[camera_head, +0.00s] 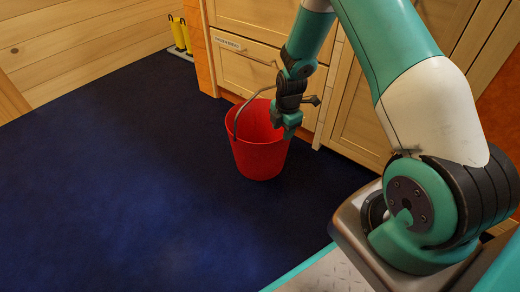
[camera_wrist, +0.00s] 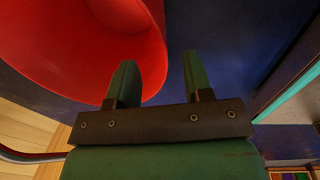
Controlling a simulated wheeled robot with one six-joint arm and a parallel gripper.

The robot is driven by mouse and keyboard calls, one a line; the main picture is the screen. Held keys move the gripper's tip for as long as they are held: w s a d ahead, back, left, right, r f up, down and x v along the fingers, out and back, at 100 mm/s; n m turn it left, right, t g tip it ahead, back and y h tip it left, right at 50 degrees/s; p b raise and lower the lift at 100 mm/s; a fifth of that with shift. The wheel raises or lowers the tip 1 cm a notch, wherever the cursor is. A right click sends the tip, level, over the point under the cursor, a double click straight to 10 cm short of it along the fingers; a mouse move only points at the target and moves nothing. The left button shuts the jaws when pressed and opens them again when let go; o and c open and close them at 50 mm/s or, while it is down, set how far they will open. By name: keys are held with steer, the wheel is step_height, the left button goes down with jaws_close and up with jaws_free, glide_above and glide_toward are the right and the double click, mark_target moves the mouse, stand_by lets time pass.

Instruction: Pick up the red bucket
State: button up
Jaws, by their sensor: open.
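The red bucket (camera_head: 261,155) stands upright on the dark blue floor in the head view, in front of the wooden cabinets. Its thin grey handle arches up from the rim on the left side. My gripper (camera_head: 289,132) points down at the bucket's right rim and hides part of it. In the wrist view the bucket (camera_wrist: 70,50) fills the upper left. My gripper (camera_wrist: 159,58) has its two green fingers apart there. The left finger overlaps the red bucket, the right finger shows against the blue floor, and the bucket's edge runs between them. I cannot tell whether either finger touches it.
A wooden cabinet with a labelled drawer (camera_head: 248,68) stands close behind the bucket. Yellow objects (camera_head: 180,34) stand by the wall at the back left. The dark blue floor (camera_head: 110,190) is clear to the left and front.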

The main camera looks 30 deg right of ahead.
mark_target(260, 151)
steer(key=f+b, duration=0.1)
steer(key=f, duration=0.1)
steer(key=f+b, duration=0.2)
steer(key=f, duration=0.1)
steer(key=f+b, duration=0.2)
steer(key=shift+w+d+f, duration=0.1)
steer(key=shift+w+f, duration=0.2)
steer(key=shift+w, duration=0.1)
steer(key=shift+r, duration=0.1)
jaws_close()
